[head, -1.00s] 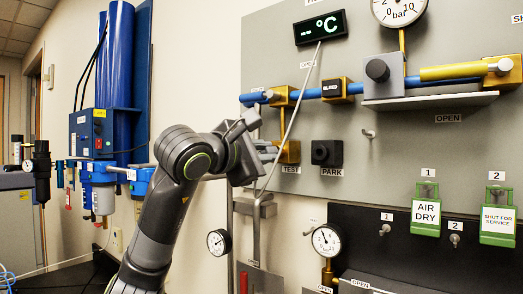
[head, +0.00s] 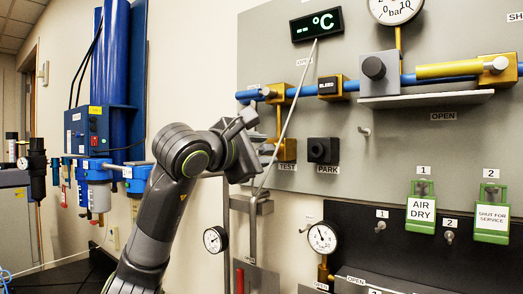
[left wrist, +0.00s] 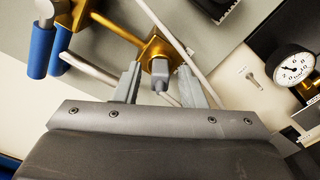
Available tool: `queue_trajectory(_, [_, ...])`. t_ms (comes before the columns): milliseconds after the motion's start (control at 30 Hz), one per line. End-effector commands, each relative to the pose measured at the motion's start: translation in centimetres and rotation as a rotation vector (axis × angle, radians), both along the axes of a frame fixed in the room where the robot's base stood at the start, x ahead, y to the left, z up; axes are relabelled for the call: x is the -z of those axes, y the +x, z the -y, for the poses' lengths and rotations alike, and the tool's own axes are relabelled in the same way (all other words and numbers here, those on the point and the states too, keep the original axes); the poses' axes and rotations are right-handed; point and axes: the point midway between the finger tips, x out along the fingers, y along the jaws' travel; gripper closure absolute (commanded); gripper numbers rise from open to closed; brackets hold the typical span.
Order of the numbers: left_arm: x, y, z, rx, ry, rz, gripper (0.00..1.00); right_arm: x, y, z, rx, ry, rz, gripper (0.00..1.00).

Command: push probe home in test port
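The brass test port (head: 287,149), over a TEST label, is on the grey panel. It also shows in the left wrist view (left wrist: 154,48). The grey probe (left wrist: 160,76) sits at the port's face, its tail and thin cable toward me. How deep it sits I cannot tell. My left gripper (left wrist: 160,84) is open, its two fingers on either side of the probe with gaps on both sides. In the head view the left gripper (head: 264,153) is just left of the test port and hides the probe. My right gripper is not in view.
The probe's cable (head: 288,110) runs from the °C display (head: 317,25) down past my left gripper. A black park port (head: 323,151) is to the right. A blue pipe (head: 305,92) with brass fittings runs above. A small gauge (head: 215,239) is below.

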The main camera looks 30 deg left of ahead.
Motion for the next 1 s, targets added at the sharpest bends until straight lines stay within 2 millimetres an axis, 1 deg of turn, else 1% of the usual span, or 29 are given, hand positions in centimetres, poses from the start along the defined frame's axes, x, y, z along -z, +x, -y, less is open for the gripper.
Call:
queue_trajectory(267, [0.0, -0.2, 0.0, 0.0, 0.001, 0.001, 0.63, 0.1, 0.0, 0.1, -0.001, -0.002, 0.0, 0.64])
queue_trajectory(800, [0.1, -5.5, -0.5, -0.001, 0.002, 0.003, 0.63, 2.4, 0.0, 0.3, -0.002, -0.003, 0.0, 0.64])
queue_trajectory(1000, [0.0, -6.9, -0.6, -0.001, 0.001, 0.002, 0.63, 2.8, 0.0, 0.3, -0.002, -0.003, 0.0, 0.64])
